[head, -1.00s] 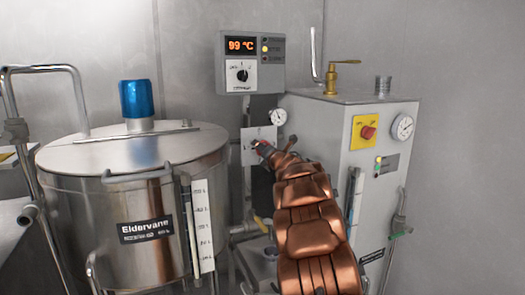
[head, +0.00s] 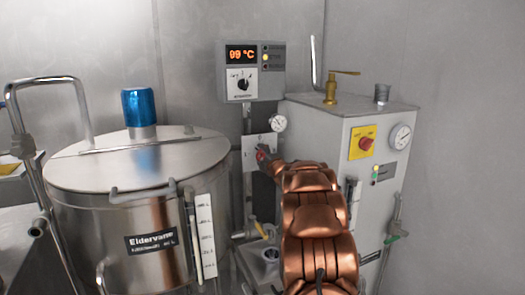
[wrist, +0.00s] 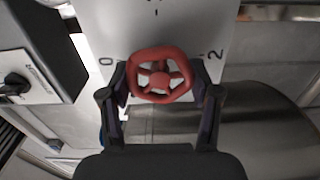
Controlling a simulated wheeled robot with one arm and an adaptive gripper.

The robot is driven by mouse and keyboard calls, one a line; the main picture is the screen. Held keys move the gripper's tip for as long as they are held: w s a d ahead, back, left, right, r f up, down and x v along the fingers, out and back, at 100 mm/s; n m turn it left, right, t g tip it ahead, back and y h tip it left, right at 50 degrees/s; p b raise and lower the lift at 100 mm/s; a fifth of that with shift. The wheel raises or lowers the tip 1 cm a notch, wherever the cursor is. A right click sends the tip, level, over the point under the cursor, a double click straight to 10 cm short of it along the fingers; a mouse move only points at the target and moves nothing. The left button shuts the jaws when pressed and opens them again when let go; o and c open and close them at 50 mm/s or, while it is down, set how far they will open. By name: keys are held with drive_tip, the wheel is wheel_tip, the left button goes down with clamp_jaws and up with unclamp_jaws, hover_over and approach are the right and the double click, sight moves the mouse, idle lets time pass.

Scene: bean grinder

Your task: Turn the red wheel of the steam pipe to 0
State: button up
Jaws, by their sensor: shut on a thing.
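The red wheel (wrist: 161,76) is a small spoked handwheel in front of a pale scale plate (wrist: 190,25). The wrist view shows a 0 on the plate left of the wheel and a 2 right of it. My gripper (wrist: 161,88) has one finger on each side of the wheel and is shut on its rim. In the head view the red wheel (head: 263,152) is small and partly hidden by my copper-coloured arm; the plate (head: 249,150) shows behind it. I cannot tell which mark the wheel points to.
A steel kettle (head: 150,215) with a blue-capped lid stands at left. A control box (head: 250,70) reading 99 °C hangs above the plate, near a small gauge (head: 278,123). A grey cabinet (head: 375,180) with a red button (head: 366,143) stands close on the right.

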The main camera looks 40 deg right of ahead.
drive_tip(key=m+p, duration=0.2)
drive_tip(key=m, duration=0.1)
drive_tip(key=shift+r+p, duration=0.25)
drive_tip(key=shift+p, duration=0.05)
drive_tip(key=m+p, duration=0.3)
drive_tip(key=shift+d+r+m+p, duration=0.1)
drive_tip(key=shift+m+p, duration=0.25)
drive_tip(key=shift+m, duration=0.05)
drive_tip(key=shift+m+p, duration=0.75)
drive_tip(key=shift+m, duration=0.15)
drive_tip(key=shift+s+f, duration=0.1)
drive_tip(key=shift+f, duration=0.1)
drive_tip(key=o, duration=1.1)
drive_tip(key=shift+o, duration=0.2)
